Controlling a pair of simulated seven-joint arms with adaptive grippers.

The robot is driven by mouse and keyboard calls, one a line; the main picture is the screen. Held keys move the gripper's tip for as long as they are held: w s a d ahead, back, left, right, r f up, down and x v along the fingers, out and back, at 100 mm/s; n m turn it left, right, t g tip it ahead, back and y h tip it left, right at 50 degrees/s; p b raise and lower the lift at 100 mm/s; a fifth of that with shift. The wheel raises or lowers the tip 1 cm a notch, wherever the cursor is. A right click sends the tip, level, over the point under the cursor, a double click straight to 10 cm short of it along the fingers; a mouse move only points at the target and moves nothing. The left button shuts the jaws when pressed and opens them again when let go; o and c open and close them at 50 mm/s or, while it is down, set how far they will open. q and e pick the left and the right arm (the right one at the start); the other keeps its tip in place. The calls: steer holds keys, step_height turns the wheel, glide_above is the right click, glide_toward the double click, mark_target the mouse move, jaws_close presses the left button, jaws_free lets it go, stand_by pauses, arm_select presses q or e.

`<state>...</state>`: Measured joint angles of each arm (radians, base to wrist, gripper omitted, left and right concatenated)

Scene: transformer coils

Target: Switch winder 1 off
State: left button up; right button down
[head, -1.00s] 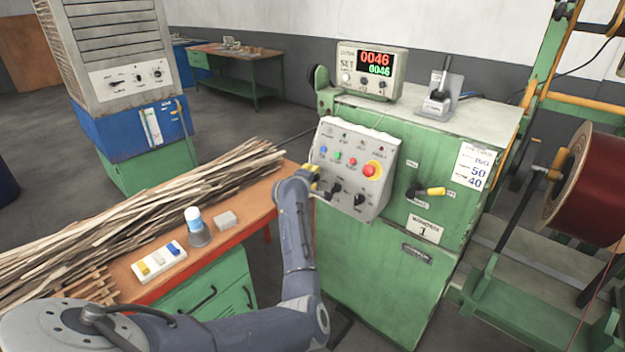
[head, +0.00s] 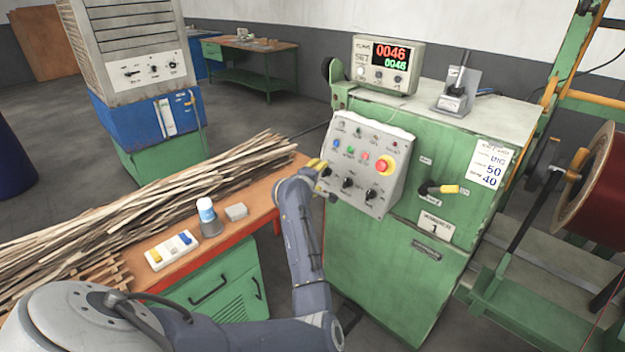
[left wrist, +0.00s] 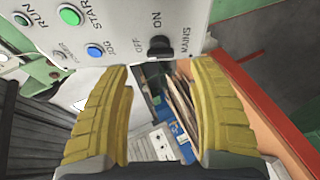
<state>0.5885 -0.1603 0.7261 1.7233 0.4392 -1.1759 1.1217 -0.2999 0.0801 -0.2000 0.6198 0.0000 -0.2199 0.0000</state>
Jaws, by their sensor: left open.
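Winder 1 is a green cabinet (head: 395,250) with a grey sloped control panel (head: 400,150) on its front-left side. The panel has lamps, coloured buttons, a red emergency stop (head: 382,166) and black knobs. My left gripper (head: 318,166) is at the panel's left edge, by the leftmost knob. In the left wrist view its yellow fingers (left wrist: 163,70) are open and empty. My right gripper is not in view.
A counter box (head: 388,64) reading 0046 stands on the cabinet. A black lever with a yellow grip (head: 449,189) is right of the panel. An orange-topped bench (head: 262,203) with wood strips (head: 160,195) stands left.

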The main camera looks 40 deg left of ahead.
arm_select(q)
steer(key=shift+v, duration=2.65)
